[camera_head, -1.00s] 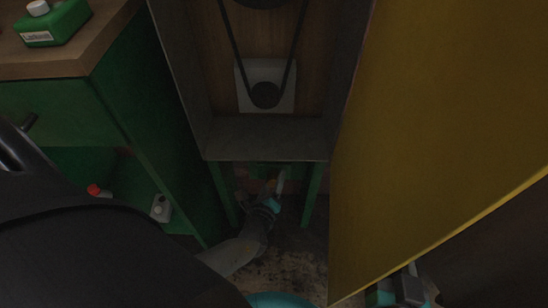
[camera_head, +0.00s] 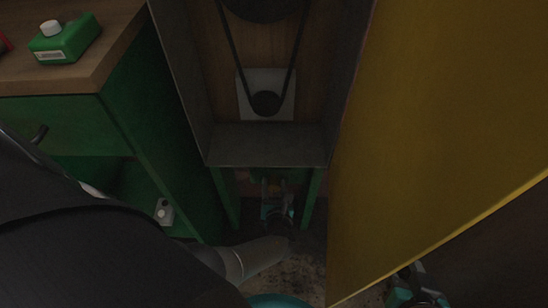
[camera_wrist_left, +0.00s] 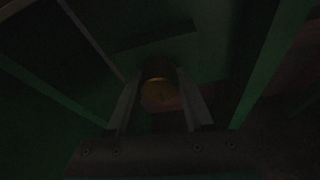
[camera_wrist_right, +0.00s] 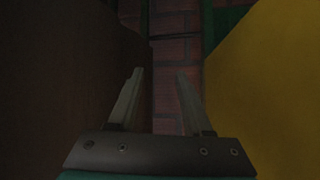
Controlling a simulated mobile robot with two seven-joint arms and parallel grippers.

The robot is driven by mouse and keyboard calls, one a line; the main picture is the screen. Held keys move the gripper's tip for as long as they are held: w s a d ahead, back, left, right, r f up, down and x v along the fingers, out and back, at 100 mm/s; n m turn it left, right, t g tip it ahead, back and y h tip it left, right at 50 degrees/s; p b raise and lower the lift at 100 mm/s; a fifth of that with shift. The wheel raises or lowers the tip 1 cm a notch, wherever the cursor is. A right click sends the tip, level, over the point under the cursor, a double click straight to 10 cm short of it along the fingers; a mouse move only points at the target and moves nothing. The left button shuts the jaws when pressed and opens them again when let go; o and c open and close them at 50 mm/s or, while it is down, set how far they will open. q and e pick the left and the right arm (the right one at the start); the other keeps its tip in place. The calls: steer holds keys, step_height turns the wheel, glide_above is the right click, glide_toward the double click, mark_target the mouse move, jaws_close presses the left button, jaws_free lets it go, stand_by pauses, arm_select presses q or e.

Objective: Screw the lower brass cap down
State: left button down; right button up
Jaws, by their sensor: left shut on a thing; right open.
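The lower brass cap (camera_wrist_left: 160,95) shows dimly in the left wrist view, below a dark green housing. My left gripper (camera_wrist_left: 160,88) has one finger on each side of it and is shut on it. In the head view my left gripper (camera_head: 276,188) reaches in under the metal casing (camera_head: 268,146), between green legs; the cap itself is too dark to make out there. My right gripper (camera_wrist_right: 161,78) is open and empty in the right wrist view. In the head view my right gripper (camera_head: 412,280) is low at the right, beside the yellow panel.
A large yellow panel (camera_head: 430,130) stands at the right. A green cabinet (camera_head: 150,150) with a wooden top stands at the left, with a green bottle (camera_head: 64,40) on it. A belt and pulley (camera_head: 265,103) sit inside the casing. A brick wall (camera_wrist_right: 174,75) shows past my right gripper.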

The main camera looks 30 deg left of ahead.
arm_select(q)
steer(key=shift+f+m+y+b, duration=0.1)
steer(key=shift+m+y+b, duration=0.5)
steer(key=shift+m, duration=0.6)
steer(key=shift+m+g+y+b, duration=0.35)
steer(key=shift+m+y, duration=0.35)
steer(key=shift+m, duration=0.3)
arm_select(e)
steer(key=shift+w+a+r+t+y, duration=0.1)
steer(key=shift+a+r+t+y, duration=0.15)
steer(key=shift+a+t, duration=0.3)
steer(key=shift+w+a+r+t+y, duration=0.1)
steer(key=shift+a+r+t+y, duration=0.15)
steer(key=shift+a+t, duration=0.25)
steer(key=shift+a+r+t+y, duration=0.15)
steer(key=shift+a+t+y, duration=0.15)
steer(key=shift+a+t, duration=0.25)
arm_select(q)
steer(key=shift+c, duration=1.5)
jaws_free()
arm_select(e)
steer(key=shift+d+r, duration=0.1)
